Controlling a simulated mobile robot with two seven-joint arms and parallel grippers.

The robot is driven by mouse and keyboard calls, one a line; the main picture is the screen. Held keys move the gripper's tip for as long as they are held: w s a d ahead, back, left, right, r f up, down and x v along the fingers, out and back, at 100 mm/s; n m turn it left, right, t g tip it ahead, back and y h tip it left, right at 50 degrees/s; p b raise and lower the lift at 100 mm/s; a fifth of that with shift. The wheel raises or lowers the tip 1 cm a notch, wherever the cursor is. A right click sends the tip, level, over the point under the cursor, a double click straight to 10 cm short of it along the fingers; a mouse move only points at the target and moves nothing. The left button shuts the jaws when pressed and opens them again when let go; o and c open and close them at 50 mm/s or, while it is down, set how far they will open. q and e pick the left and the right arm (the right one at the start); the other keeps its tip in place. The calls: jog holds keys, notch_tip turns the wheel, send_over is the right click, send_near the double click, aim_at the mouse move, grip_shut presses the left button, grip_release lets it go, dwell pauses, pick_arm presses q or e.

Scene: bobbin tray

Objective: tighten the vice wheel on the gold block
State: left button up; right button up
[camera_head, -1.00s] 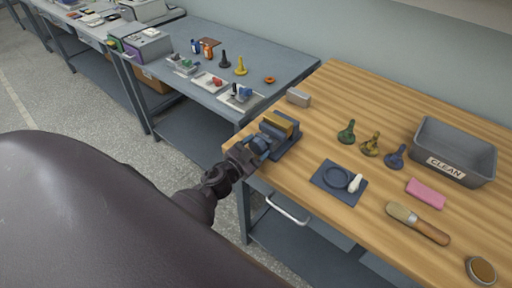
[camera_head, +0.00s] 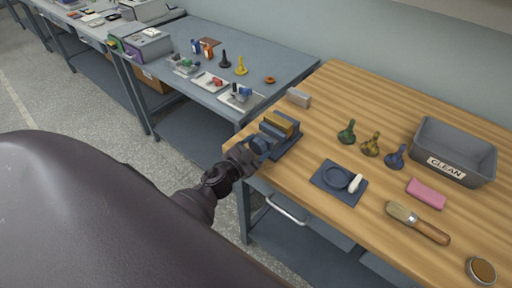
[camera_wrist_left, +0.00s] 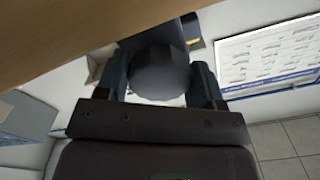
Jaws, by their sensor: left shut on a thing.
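The blue-grey vice (camera_head: 288,148) stands at the left corner of the wooden bench. The gold block (camera_head: 279,124) sits in its jaws. The vice wheel (camera_head: 260,145) is on the vice's front left side, partly covered by my gripper. In the left wrist view the wheel (camera_wrist_left: 160,76) is a dark rounded shape between the two fingers. My left gripper (camera_head: 254,151) is shut on the wheel; it also shows in the left wrist view (camera_wrist_left: 160,84). Whether the jaws touch the block all along cannot be told. My right gripper is not in view.
A grey block (camera_head: 299,97) lies behind the vice. A drawer handle (camera_head: 287,209) is below the edge.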

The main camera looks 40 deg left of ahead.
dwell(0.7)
pick_arm(q)
jog(key=o, duration=0.9)
jog(key=s+b, duration=0.1)
jog(key=s, duration=0.9)
jog(key=shift+s+a, duration=0.4)
jog(key=shift+a, duration=0.05)
